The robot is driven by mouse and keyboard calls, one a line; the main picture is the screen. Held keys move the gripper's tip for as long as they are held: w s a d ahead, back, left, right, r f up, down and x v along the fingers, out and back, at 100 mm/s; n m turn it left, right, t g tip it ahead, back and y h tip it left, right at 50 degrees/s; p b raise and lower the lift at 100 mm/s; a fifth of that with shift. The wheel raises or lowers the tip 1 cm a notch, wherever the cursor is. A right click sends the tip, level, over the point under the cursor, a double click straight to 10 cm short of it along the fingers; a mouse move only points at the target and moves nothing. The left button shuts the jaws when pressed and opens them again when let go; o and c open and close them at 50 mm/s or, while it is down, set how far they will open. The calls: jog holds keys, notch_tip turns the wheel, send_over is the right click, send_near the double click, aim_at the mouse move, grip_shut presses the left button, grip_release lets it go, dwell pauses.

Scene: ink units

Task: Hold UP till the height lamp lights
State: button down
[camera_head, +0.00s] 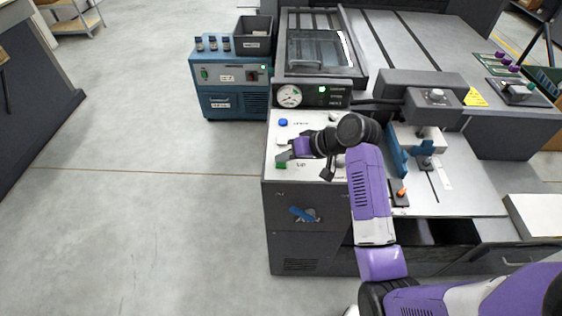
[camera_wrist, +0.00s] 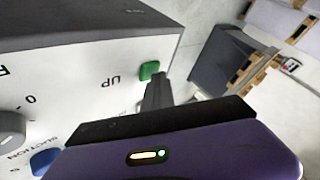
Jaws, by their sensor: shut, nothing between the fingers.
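The green UP button (camera_head: 281,165) is on the front left of the white control panel (camera_head: 275,138). The wrist view shows the button (camera_wrist: 149,69) beside its "UP" label. My gripper (camera_head: 284,157) is shut and empty, its tips at the button. In the wrist view the fingertips (camera_wrist: 158,82) overlap the button's lower right edge; I cannot tell whether they touch or press it. A green light (camera_head: 322,89) glows on the dark gauge panel behind. Its label is too small to read, and I cannot tell which lamp is the height lamp.
A blue button (camera_head: 283,122) lies farther back on the panel; a blue knob (camera_wrist: 45,161) and a grey dial (camera_wrist: 9,128) show in the wrist view. A blue pump unit (camera_head: 231,90) stands at the back left. The floor on the left is clear.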

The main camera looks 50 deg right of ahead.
aim_at(284, 164)
dwell(0.3)
jog(key=shift+r+p, duration=0.85)
jog(key=shift+p, duration=0.1)
jog(key=shift+r, duration=0.1)
notch_tip(284, 164, up, 5)
jog(key=p, duration=0.5)
